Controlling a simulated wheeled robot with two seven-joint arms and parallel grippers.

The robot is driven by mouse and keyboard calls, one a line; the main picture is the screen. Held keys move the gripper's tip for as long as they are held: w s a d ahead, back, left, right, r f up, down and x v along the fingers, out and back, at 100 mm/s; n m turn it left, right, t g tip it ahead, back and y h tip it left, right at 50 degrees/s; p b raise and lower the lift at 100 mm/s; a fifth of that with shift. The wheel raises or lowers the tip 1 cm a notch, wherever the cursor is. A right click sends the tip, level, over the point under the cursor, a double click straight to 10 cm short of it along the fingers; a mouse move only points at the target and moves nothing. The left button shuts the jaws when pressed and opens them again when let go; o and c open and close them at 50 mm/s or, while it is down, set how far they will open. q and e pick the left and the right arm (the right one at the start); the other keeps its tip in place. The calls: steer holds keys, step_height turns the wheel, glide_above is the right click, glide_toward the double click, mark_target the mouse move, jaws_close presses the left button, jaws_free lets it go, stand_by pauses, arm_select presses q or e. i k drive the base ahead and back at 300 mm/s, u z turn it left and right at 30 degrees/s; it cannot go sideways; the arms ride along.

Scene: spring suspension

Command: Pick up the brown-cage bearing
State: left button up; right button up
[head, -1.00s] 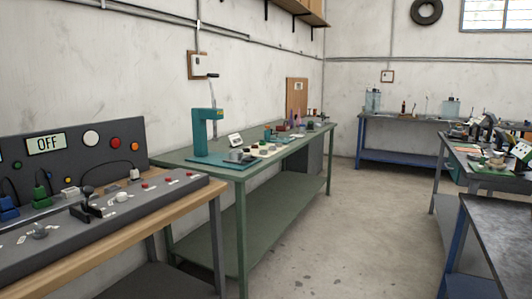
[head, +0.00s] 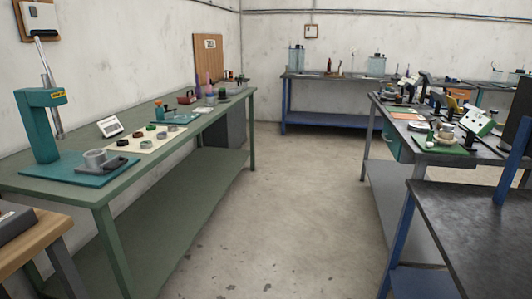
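Several small ring-shaped parts, which look like bearings, lie on a cream mat (head: 163,146) on the green bench (head: 60,192) at the left. One dark ring (head: 123,142) and a greenish ring (head: 147,143) are among them. They are too small for me to tell which has a brown cage. Neither of my grippers is in the head view.
A wooden bench corner (head: 35,240) is at lower left. Dark benches (head: 470,215) stand at right. Clear concrete floor (head: 270,210) lies between.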

mark_target(171, 129)
steer(key=i, duration=3.7)
steer(key=u, duration=0.55)
